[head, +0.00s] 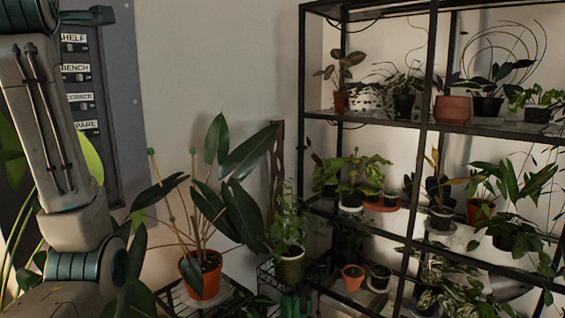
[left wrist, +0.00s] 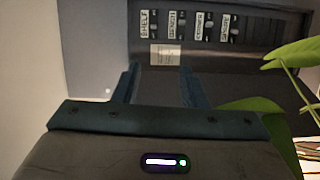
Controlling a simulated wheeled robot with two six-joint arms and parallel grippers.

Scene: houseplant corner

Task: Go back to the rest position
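In the left wrist view my left gripper (left wrist: 158,74) has its two dark blue fingers apart with nothing between them. It points at a grey wall panel (left wrist: 250,55), which has a row of labelled switches and a small paper label. The same panel (head: 118,100) stands behind my left arm in the head view, with labels reading SHELF, BENCH, CORNER and one partly hidden ending in PARE. I cannot tell whether the fingertips touch the panel. My right gripper is in neither view.
A tall plant in an orange pot (head: 205,278) stands on a low rack close to the right of my left arm. A black metal shelf (head: 425,130) full of potted plants fills the right side. Green leaves (left wrist: 295,55) reach close to the left gripper's right side.

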